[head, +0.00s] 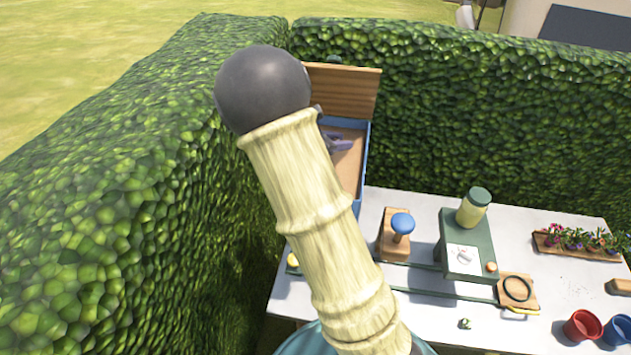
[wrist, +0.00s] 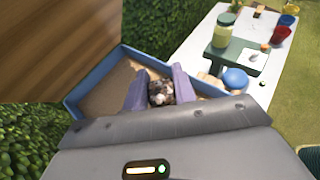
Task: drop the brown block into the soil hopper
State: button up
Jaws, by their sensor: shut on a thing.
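My gripper (wrist: 160,88) has two purple fingers shut on a small dark brown, pale-flecked lump, which looks like the brown block (wrist: 160,94). The wrist view shows it over an open blue-walled box (wrist: 103,75) with a tan inside, probably the soil hopper. The fingers' height above its floor is hard to tell. In the head view the box (head: 364,165) stands at the back left with its wooden lid (head: 343,90) raised, and my gripper (head: 338,143) shows over its inside. My arm hides the box's left part, and the block is not clear there.
A white table (head: 560,275) holds a green stand (head: 468,245) with a yellow-green jar (head: 472,210), a blue-knobbed wooden piece (head: 395,240), a flower tray (head: 580,252), and red (head: 582,327) and blue pots (head: 618,331). Hedges (head: 450,130) stand behind and to the left.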

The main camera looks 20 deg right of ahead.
jog(key=shift+w, duration=0.25)
jog(key=shift+s+a, duration=0.15)
jog(key=shift+s, duration=0.25)
jog(key=shift+f, duration=0.2)
notch_tip(320, 180, down, 5)
jog(key=b, duration=0.4)
jog(key=shift+w+f+b, duration=0.1)
jog(key=shift+b, duration=0.3)
jog(key=shift+w+f, duration=0.1)
jog(key=shift+f, duration=0.1)
jog(key=shift+w, duration=0.1)
